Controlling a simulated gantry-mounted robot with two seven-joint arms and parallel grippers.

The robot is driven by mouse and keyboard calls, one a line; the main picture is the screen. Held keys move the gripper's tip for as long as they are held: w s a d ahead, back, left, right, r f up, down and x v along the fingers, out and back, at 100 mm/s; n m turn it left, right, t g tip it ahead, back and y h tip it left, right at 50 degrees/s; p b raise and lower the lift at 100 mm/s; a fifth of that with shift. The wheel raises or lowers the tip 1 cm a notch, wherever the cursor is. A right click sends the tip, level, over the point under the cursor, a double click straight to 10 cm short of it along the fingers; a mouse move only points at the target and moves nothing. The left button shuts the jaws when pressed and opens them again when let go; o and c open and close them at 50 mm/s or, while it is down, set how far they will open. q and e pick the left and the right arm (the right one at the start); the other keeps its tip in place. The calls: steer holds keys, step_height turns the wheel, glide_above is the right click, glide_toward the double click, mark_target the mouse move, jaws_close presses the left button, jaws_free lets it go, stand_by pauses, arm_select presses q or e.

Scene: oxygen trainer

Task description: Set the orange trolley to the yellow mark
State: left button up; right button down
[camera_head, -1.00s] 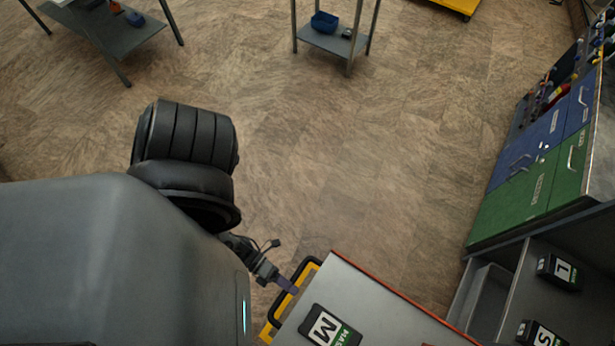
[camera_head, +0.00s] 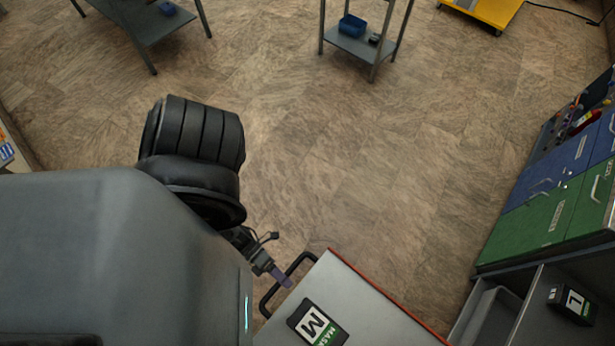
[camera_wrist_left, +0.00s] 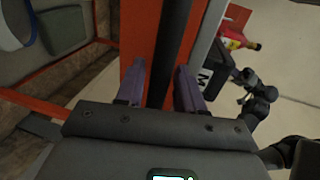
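The trolley (camera_head: 360,302) has a grey top with an orange edge and a black handle (camera_head: 301,263) on its left side. It stands at the bottom of the head view, partly cut off. My left gripper (camera_head: 281,278) is at the handle. In the left wrist view its two purple fingers (camera_wrist_left: 160,88) lie on either side of the black handle bar (camera_wrist_left: 170,50), close against it, so it looks shut on the bar. Orange trolley parts show behind. No yellow floor mark shows now. My right gripper is not in view.
A black box marked M (camera_head: 318,322) lies on the trolley top. A blue and green cabinet (camera_head: 530,228) stands at the right, with a shelf holding an L box (camera_head: 572,303). Grey tables (camera_head: 145,28) stand behind. A yellow cart (camera_head: 487,10) is far back. The middle floor is clear.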

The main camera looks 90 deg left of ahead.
arm_select(q)
steer(key=shift+o, duration=0.2)
steer(key=v, duration=1.1)
steer(key=shift+b, duration=0.4)
